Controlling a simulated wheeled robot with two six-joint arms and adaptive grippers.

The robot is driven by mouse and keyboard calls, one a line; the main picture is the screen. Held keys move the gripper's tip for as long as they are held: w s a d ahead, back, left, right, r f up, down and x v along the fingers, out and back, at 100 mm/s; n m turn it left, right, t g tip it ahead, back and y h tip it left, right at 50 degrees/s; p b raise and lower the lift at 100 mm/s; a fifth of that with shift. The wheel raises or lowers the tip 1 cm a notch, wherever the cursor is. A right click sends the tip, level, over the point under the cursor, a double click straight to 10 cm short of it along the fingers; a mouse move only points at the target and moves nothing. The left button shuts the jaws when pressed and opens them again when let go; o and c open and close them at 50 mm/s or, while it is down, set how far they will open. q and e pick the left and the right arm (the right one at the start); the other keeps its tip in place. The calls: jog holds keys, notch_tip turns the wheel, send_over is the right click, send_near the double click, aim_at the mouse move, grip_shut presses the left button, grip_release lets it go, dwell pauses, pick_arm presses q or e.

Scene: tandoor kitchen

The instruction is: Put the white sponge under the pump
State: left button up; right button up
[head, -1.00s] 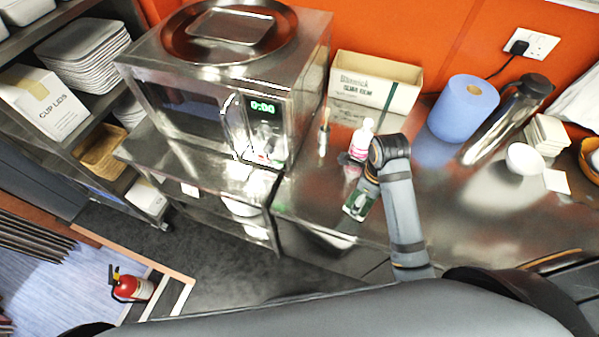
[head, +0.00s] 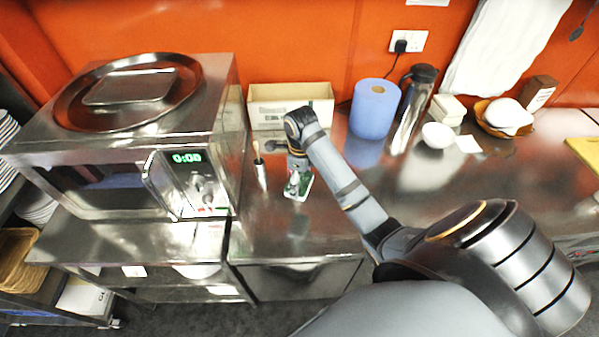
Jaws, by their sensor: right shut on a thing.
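My right gripper (head: 298,184) points down close over the steel counter, in front of the cardboard box. It is shut on a small green and white thing, mostly covered by the fingers; I cannot tell whether this is the white sponge. The pump bottle does not show clearly and seems hidden behind my right arm. A flat white square (head: 468,144) lies on the counter at the right, by a white bowl; I cannot tell whether it is a sponge or a napkin. My left gripper is out of view.
A microwave (head: 110,185) with a round tray (head: 185,93) on top stands left. A slim metal holder (head: 261,172) is close left of my gripper. Behind are a cardboard box (head: 291,120), blue roll (head: 374,110) and metal flask (head: 413,100). The front counter (head: 290,232) is clear.

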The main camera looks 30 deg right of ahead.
jog(key=shift+w+d, duration=0.1)
jog(key=w+d, duration=0.1)
jog(key=w+d+b, duration=0.1)
jog(key=w, duration=0.1)
jog(key=shift+w, duration=0.25)
jog(key=shift+w+d+r+p, duration=0.1)
jog(key=shift+w+r+p, duration=0.1)
jog(key=shift+p, duration=0.3)
jog(key=shift+f, duration=0.3)
jog(key=shift+s+r, duration=0.1)
jog(key=shift+s, duration=0.15)
jog(key=shift+w+f+p, duration=0.15)
jog(key=shift+f+p, duration=0.2)
jog(key=shift+f, duration=0.25)
jog(key=o, duration=0.4)
jog(key=shift+o, duration=0.3)
